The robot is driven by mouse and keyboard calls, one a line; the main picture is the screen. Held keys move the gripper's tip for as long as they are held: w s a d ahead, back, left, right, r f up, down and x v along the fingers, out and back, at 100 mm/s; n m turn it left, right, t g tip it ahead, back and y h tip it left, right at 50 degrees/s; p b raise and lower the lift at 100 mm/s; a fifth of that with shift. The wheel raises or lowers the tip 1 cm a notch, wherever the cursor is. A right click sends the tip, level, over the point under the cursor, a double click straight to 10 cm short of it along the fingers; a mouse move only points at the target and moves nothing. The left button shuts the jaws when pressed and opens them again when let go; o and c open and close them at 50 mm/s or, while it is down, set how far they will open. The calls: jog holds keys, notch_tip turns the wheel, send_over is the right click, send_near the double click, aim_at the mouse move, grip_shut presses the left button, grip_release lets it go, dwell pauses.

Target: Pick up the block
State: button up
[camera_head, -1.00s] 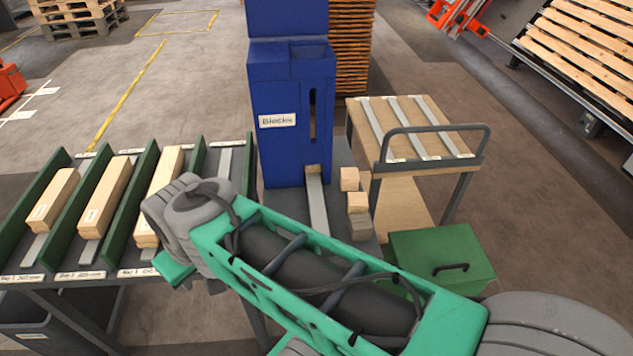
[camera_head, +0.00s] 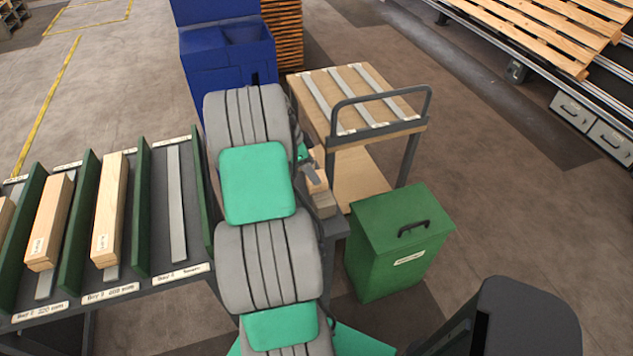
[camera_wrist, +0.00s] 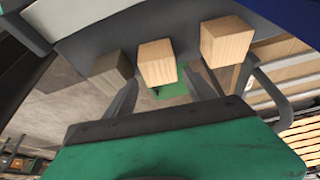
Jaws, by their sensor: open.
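Three small blocks stand in a row on a dark grey ledge in the wrist view: a darker brown block (camera_wrist: 110,70), a pale middle block (camera_wrist: 157,62) and a pale block (camera_wrist: 227,40) at the right. My gripper (camera_wrist: 160,82) is open and empty, its grey fingers reaching toward the middle block, one on either side of it in the picture. I cannot tell whether they touch it. In the head view my arm hides most of the gripper and the ledge. A pale block (camera_head: 317,181) and the darker block (camera_head: 323,204) show partly beside the arm.
A blue dispenser (camera_head: 228,58) stands behind my arm. A cart (camera_head: 362,97) with a raised handle and a green lidded bin (camera_head: 400,240) stand close on the right.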

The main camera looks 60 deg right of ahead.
jog(key=p+x, duration=0.1)
jog(key=x, duration=0.4)
jog(key=shift+w, duration=0.1)
jog(key=c, duration=1.2)
